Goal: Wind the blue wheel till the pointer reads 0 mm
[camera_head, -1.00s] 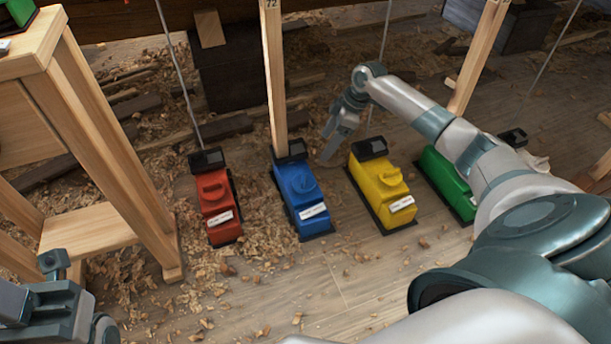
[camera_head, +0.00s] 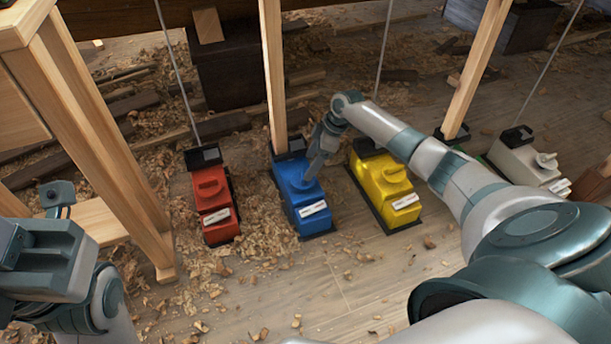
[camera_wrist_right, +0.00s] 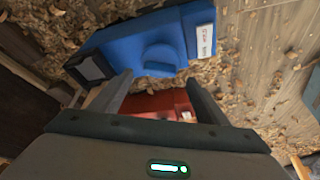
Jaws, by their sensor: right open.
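The blue jack (camera_head: 312,213) stands on the floor between the red and yellow ones, a wooden post rising behind it. Its wheel is partly hidden by my right gripper in the head view. In the right wrist view the blue wheel (camera_wrist_right: 160,60), with a raised bar handle, shows on the jack's body (camera_wrist_right: 120,42), just beyond my fingertips. My right gripper (camera_head: 312,172) is open, its fingers (camera_wrist_right: 160,90) pointing toward the wheel; nothing shows between them but floor and red jack behind. The jack's dark display box (camera_wrist_right: 92,68) is unreadable. My left gripper (camera_head: 45,262) is at lower left, jaws unclear.
The red jack (camera_head: 213,205) stands left of the blue one and the yellow jack (camera_head: 385,190) right of it, close by. A light grey jack (camera_head: 525,160) is farther right. A wooden trestle (camera_head: 105,140) stands at left.

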